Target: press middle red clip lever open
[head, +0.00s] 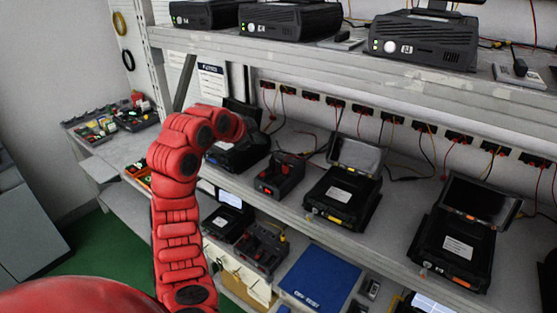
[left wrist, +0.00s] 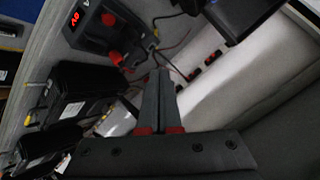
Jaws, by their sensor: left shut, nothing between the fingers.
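My left gripper (left wrist: 160,75) is shut and empty; its two dark fingers lie together in the left wrist view. In the head view my red arm reaches to the shelf and mostly hides this gripper. A dark unit (head: 280,175) with red parts sits on the middle shelf, right of my wrist. In the left wrist view a unit with a red display (left wrist: 88,25) lies up and left of the fingertips, with a red lever-like part (left wrist: 115,57) on its near side. The fingertips look apart from it. I cannot tell which red part is the middle clip lever. My right gripper is out of view.
Black cased devices (head: 342,197) and (head: 455,240) stand along the middle shelf. A row of black sockets with red parts (head: 335,102) and cables runs along the wall behind. Grey boxes (head: 290,20) fill the upper shelf, close above.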

